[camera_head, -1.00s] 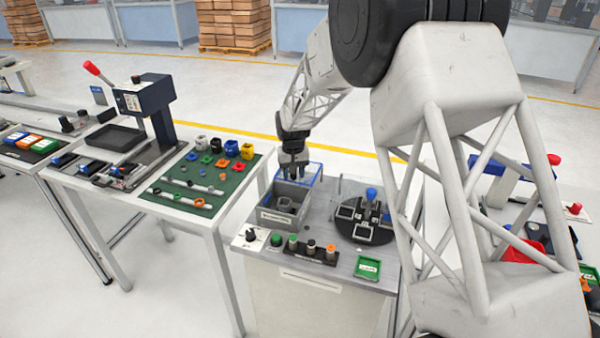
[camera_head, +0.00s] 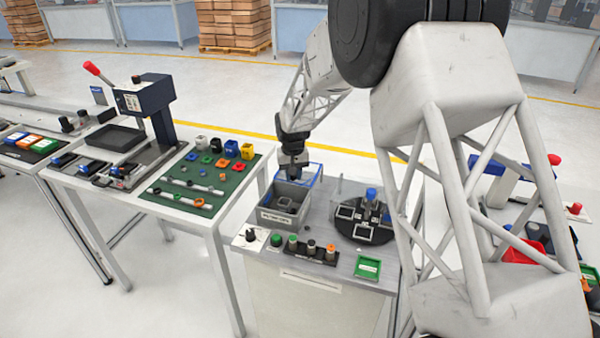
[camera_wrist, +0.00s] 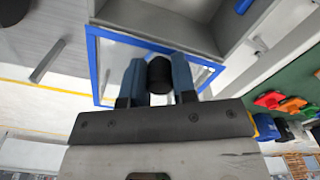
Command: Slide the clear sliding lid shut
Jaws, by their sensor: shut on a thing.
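The clear lid with a blue frame (camera_head: 316,172) sits at the far side of a grey box (camera_head: 268,220), extending back beyond it. The box's near part is uncovered, and grey parts show inside. In the wrist view the lid's blue frame (camera_wrist: 94,62) runs beside the grey box wall (camera_wrist: 170,12). My gripper (camera_head: 292,176) points down at the lid. In the wrist view its two blue-grey fingers (camera_wrist: 158,72) are shut on the lid's black knob (camera_wrist: 160,82), one finger on each side. The knob is hidden in the head view.
A black turntable (camera_head: 362,230) with a blue-topped knob stands right of the box. A row of buttons (camera_head: 300,248) and a green tray (camera_head: 367,267) lie in front. A green mat (camera_head: 180,185) with small parts is on the left table.

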